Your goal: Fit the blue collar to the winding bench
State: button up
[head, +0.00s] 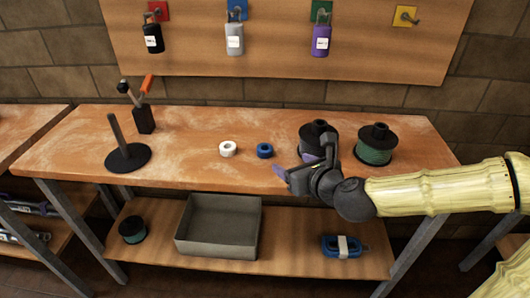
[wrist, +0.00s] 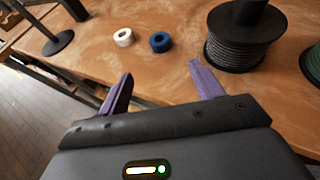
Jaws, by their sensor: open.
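The blue collar (head: 264,150) is a small ring lying flat on the winding bench (head: 190,170), right of a white collar (head: 228,149). In the wrist view the blue collar (wrist: 160,41) lies beyond my fingertips, between their lines. My gripper (head: 300,168) is open and empty above the bench's front edge, right of and nearer than the blue collar; its purple fingers (wrist: 156,75) are spread. A black mast (head: 117,132) on a round black flange (head: 128,158) stands at the bench's left; nothing is around the mast.
Two black spools stand at the right: one with grey wire (wrist: 240,40), partly behind my gripper in the head view, one with green (head: 376,147). A lever tool (head: 143,115) stands back left. A grey bin (head: 218,225) sits on the lower shelf. The bench middle is mostly clear.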

jog(key=shift+w+a+f+p, duration=0.1)
jog(key=shift+w+a+p, duration=0.25)
jog(key=shift+w, duration=0.35)
jog(key=shift+w+d+r+p, duration=0.2)
jog(key=shift+w+p, duration=0.1)
jog(key=shift+p, duration=0.45)
jog(key=w+p, duration=0.1)
jog(key=p, duration=0.3)
jog(key=shift+w, duration=0.1)
jog(key=p, duration=0.3)
jog(key=shift+w+a+f, duration=0.2)
jog(key=shift+a+p, duration=0.1)
jog(key=shift+p, duration=0.45)
jog(key=p, duration=0.1)
jog(key=a+f+p, duration=0.1)
jog(key=p, duration=0.1)
jog(key=shift+s, duration=0.2)
jog(key=x, duration=0.7)
jog(key=shift+w+f+b, duration=0.15)
jog(key=shift+f+b, duration=0.15)
jog(key=shift+w, duration=0.1)
